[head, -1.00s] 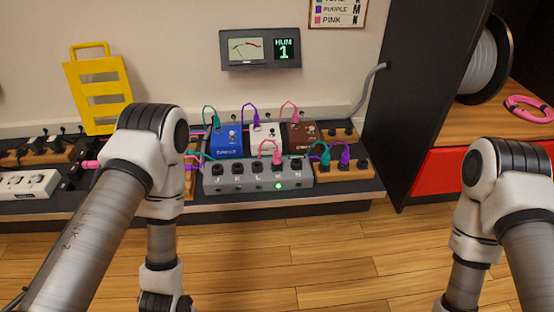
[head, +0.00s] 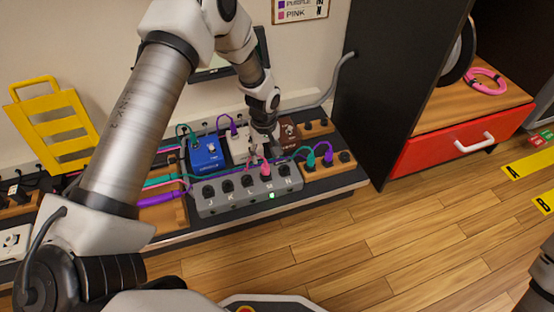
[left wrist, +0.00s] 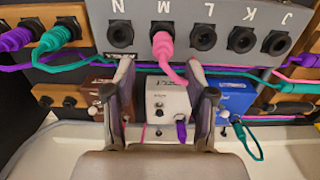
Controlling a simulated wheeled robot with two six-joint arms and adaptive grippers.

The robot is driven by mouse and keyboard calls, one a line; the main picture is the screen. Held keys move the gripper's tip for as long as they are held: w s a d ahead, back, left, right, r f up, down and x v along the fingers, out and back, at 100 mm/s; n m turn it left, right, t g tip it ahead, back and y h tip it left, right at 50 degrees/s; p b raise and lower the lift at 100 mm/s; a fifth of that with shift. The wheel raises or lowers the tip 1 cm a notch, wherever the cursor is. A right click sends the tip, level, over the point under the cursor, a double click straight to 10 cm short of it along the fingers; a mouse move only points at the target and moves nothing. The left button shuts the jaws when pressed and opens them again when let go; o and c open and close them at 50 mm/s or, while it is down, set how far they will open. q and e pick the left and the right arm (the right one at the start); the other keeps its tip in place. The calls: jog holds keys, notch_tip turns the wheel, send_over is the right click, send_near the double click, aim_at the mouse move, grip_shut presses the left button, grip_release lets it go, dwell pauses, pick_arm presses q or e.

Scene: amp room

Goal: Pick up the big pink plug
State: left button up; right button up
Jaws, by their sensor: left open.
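The big pink plug (head: 266,169) is seated in socket M of the grey socket box (head: 215,208). In the left wrist view, the plug (left wrist: 163,45) points away from my gripper, and its pink cord curves back between the fingers. My left gripper (head: 263,145) is over the pedal board, close behind the plug in the head view. In the left wrist view, its two fingers (left wrist: 163,92) are spread apart and empty, over the white pedal (left wrist: 166,97). The fingertips stop just short of the grey box. My right gripper is out of view.
Teal (head: 311,158) and purple (head: 327,152) plugs sit in a wooden block right of the grey box. The blue pedal (head: 207,153) and brown pedal (head: 290,133) flank the white one. A black cabinet side (head: 385,90) rises at the right. The floor in front is clear.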

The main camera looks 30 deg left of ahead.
aim_at(265, 163)
pick_arm(q)
jog(key=f+b, duration=0.2)
jog(key=f, duration=0.1)
jog(key=f+b, duration=0.2)
jog(key=f, duration=0.1)
jog(key=shift+s+f+b, duration=0.2)
jog(key=shift+f+b, duration=0.1)
jog(key=shift+r, duration=0.25)
grip_shut()
